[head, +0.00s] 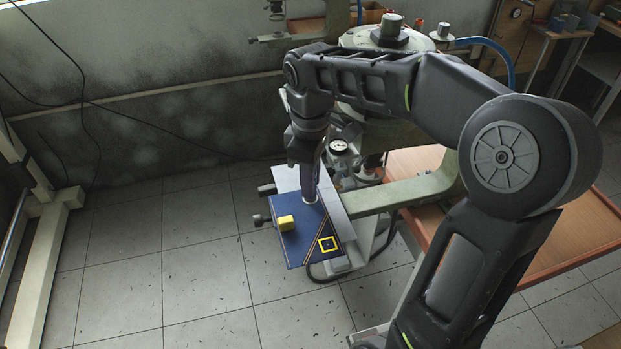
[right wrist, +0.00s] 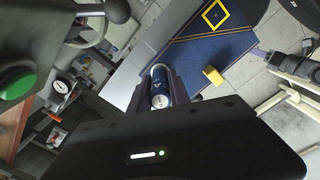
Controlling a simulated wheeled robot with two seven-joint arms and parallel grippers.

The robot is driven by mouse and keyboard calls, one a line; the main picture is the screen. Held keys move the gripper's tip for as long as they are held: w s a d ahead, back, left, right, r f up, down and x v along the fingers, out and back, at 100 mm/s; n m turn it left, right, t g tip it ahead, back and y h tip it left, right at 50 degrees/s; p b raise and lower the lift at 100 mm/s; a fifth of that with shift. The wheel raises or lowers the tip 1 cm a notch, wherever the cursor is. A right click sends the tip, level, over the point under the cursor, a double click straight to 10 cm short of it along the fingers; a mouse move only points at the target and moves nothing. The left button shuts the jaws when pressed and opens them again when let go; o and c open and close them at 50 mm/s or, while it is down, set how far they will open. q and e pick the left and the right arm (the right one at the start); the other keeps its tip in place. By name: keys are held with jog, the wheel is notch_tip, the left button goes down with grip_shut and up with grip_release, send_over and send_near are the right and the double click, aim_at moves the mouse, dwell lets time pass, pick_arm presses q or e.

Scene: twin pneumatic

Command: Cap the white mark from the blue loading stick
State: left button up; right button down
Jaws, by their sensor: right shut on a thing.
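My right gripper (head: 309,188) points down over the blue board (head: 300,245). In the right wrist view my right gripper (right wrist: 161,90) is shut on the blue loading stick (right wrist: 160,92), a short cylinder with a pale near end. The stick is mostly hidden by the fingers in the head view. I cannot tell whether the stick touches the board. My left gripper is not in view.
A yellow block (head: 286,222) and a yellow square outline (head: 328,244) are on the board. A grey-green machine arm (head: 405,190) and a gauge (head: 338,146) stand close to the right gripper. A wooden table (head: 560,230) is at right.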

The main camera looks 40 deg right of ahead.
notch_tip(320, 180, up, 6)
jog(key=p, duration=0.5)
jog(key=shift+f, duration=0.1)
dwell(0.7)
